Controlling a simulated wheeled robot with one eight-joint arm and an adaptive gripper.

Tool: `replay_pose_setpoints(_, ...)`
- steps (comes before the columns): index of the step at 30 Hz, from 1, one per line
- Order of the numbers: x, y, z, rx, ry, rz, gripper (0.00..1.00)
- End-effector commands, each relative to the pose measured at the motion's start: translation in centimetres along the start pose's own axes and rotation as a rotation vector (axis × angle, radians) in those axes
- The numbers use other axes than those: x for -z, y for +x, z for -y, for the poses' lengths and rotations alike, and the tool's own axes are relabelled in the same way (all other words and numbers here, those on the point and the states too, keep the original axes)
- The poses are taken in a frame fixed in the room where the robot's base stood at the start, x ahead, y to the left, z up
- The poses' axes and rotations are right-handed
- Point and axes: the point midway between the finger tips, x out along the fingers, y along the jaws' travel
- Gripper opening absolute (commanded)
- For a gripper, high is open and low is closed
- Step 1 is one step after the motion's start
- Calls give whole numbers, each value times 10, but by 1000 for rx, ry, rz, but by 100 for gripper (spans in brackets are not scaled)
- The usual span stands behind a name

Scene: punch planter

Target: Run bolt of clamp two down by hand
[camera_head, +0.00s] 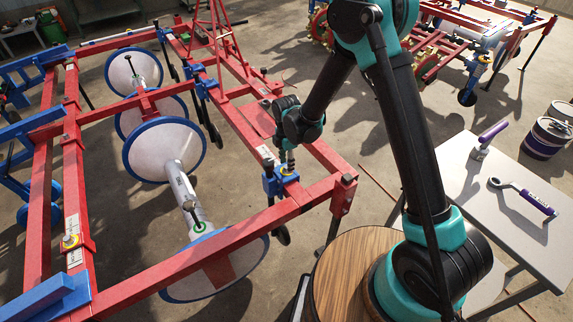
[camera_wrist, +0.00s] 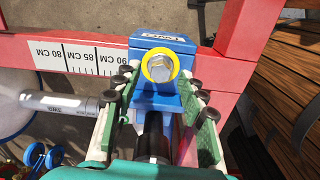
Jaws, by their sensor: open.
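Clamp two is a blue block (camera_wrist: 160,43) on the red beam, its label upside down in the wrist view. Its silver hex bolt (camera_wrist: 159,66) stands inside a yellow ring at the clamp's middle. My gripper (camera_wrist: 161,88) is open, with one green-padded finger on each side of the bolt and clear gaps to both. The jaws hold nothing. In the head view my gripper (camera_head: 288,158) points down over the blue clamp (camera_head: 272,184); the bolt head is mostly hidden there by the gripper.
A white scale (camera_wrist: 88,57) lies on the beam beside the clamp. The red frame (camera_head: 240,235) and white discs (camera_head: 165,150) stand left. A grey table (camera_head: 470,190) at right holds a purple-handled wrench (camera_head: 525,198) and another purple-handled tool (camera_head: 489,138). A wooden round top (camera_head: 335,275) is near.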

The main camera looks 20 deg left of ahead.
Motion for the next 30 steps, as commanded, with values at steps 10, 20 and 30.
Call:
replay_pose_setpoints(10,0,10,0,0,0,0,41)
replay_pose_setpoints(20,0,9,0,0,0,0,13)
replay_pose_setpoints(30,0,9,0,0,7,0,0)
